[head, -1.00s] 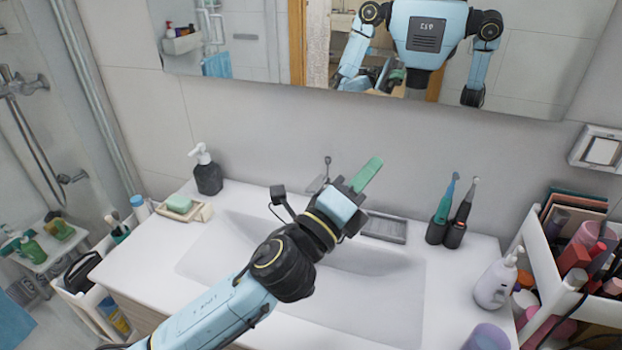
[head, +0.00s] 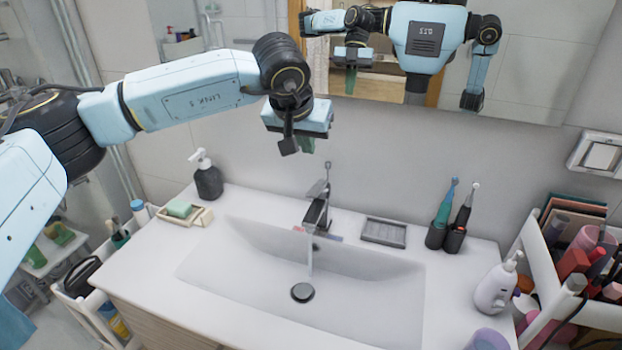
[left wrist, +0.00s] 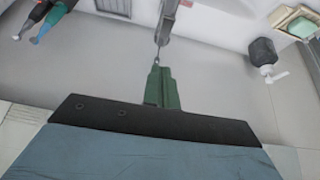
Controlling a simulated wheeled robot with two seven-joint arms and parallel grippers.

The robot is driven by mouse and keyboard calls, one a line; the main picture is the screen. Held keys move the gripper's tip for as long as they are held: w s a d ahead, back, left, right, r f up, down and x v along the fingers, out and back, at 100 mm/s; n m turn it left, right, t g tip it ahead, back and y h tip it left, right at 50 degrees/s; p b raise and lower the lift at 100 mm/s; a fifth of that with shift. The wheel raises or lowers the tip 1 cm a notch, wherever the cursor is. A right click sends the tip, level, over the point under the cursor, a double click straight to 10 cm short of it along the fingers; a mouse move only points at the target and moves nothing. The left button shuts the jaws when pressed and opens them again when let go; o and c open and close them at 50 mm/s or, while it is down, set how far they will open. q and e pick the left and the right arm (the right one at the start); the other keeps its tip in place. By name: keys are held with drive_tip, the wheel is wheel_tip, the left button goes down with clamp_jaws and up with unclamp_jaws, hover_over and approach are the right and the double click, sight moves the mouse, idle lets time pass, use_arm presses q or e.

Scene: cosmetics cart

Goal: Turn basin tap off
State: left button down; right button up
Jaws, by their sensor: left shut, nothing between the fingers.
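The chrome basin tap (head: 318,210) stands at the back of the white basin (head: 370,290), its thin lever pointing up. A stream of water runs from its spout towards the drain (head: 302,292). My left gripper (head: 306,146) hangs above the tap, pointing down, slightly left of the lever. Its green fingers are mostly hidden behind the wrist in the head view. In the left wrist view the green fingers (left wrist: 162,90) are shut and empty, with the tap (left wrist: 166,22) beyond their tips. My right gripper is not directly in view.
A dark soap dispenser (head: 208,178) and a soap dish (head: 200,216) stand left of the tap. A grey tray (head: 384,232) and toothbrushes (head: 444,205) stand right. The mirror (head: 540,60) is close behind. The basin's front is clear.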

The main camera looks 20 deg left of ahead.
use_arm(q)
drive_tip(key=p, duration=0.2)
hover_over(314, 190)
drive_tip(key=s, duration=0.1)
wheel_tip(314, 190, down, 8)
drive_tip(key=shift+f, duration=0.25)
drive_tip(key=shift+s+f, duration=0.25)
drive_tip(key=shift+f, duration=0.35)
drive_tip(key=shift+s+f, duration=0.2)
drive_tip(key=shift+f, duration=0.4)
drive_tip(key=shift+s+f+p, duration=0.2)
drive_tip(key=shift+f+p, duration=0.15)
drive_tip(key=shift+f, duration=0.3)
